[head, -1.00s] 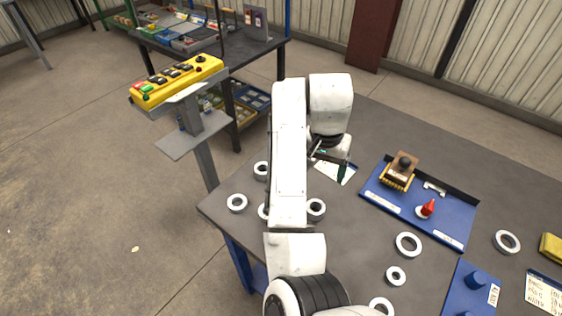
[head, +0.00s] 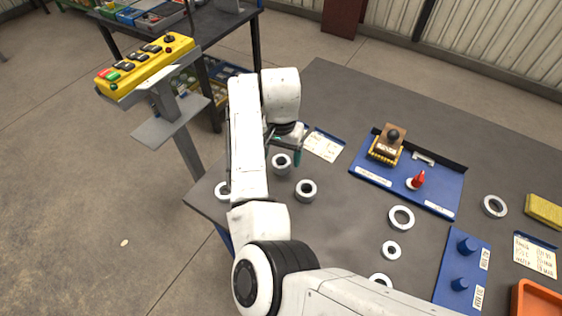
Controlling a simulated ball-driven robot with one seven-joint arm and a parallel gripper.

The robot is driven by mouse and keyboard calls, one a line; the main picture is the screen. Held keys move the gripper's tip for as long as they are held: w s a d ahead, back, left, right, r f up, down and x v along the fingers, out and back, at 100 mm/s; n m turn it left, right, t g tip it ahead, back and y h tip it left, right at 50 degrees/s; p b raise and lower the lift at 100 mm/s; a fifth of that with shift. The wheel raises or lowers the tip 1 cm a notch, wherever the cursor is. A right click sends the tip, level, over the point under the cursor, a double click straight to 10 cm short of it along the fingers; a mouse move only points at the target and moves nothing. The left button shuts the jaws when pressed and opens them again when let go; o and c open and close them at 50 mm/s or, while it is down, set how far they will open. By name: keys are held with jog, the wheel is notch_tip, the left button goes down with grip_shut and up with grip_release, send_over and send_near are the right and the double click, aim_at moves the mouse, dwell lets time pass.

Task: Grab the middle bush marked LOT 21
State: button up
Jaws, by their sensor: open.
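Several pale grey ring-shaped bushes lie at the left end of the dark table. One bush (head: 281,163) shows just below my gripper (head: 285,147), another (head: 306,190) lies nearer the front, and a third (head: 223,190) is partly covered by my arm at the left. No LOT 21 mark is legible on any of them, so I cannot tell which is the middle one. My gripper is open and empty, with teal-tipped fingers pointing down. Its height above the bush is unclear. My forearm hides part of the table left of it.
A white card (head: 323,146) lies right of my gripper. A blue tray (head: 440,194) holds a brush-like tool (head: 388,146) and a red-topped piece (head: 417,180). More rings (head: 401,217) lie in front of it. A yellow control box (head: 145,63) stands off the table's left side.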

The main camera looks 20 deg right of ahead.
jog(key=shift+f, duration=1.2)
jog(key=shift+c, duration=0.4)
jog(key=c, duration=1.3)
jog(key=shift+r, duration=0.1)
